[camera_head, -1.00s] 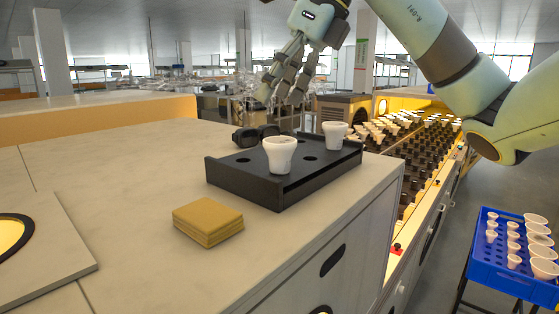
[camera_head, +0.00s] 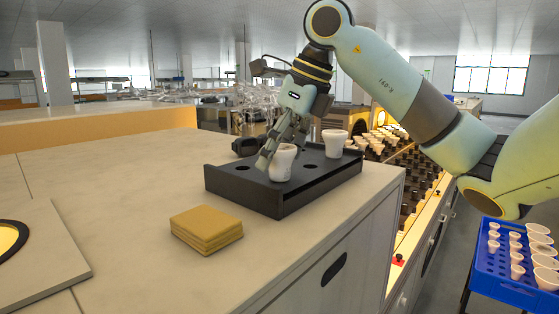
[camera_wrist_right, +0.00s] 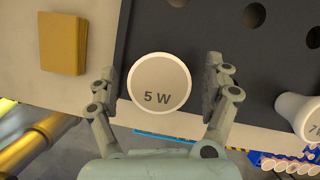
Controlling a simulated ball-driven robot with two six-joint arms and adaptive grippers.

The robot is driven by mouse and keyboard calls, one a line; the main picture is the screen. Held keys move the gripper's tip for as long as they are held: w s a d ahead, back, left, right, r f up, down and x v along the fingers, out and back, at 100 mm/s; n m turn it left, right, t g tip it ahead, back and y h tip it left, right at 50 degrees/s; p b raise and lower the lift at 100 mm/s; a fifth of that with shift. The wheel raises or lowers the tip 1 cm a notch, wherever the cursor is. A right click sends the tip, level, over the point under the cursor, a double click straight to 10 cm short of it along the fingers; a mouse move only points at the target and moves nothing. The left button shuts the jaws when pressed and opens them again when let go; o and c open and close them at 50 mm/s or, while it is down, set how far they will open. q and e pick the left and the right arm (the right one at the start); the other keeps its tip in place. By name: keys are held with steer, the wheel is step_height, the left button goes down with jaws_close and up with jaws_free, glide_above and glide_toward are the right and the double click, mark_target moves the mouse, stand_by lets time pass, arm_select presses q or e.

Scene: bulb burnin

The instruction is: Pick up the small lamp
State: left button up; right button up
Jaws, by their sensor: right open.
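A white lamp (camera_head: 284,165) stands in the front part of a black tray (camera_head: 282,204) on the counter. In the right wrist view its round top (camera_wrist_right: 159,83) reads "5 W". My right gripper (camera_head: 281,147) is open and lowered around the 5 W lamp. In the wrist view its fingers (camera_wrist_right: 163,80) are on either side of the lamp, with gaps showing. My left gripper is out of view.
A stack of yellow cloths (camera_head: 206,229) lies in front of the tray. Dark goggles or a similar object (camera_head: 247,146) lies behind it. A blue crate (camera_head: 507,288) of white lamps stands at lower right. The counter's left middle is clear.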

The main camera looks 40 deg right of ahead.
steer(key=c, duration=1.3)
steer(key=shift+o, duration=0.2)
steer(key=shift+r, duration=0.1)
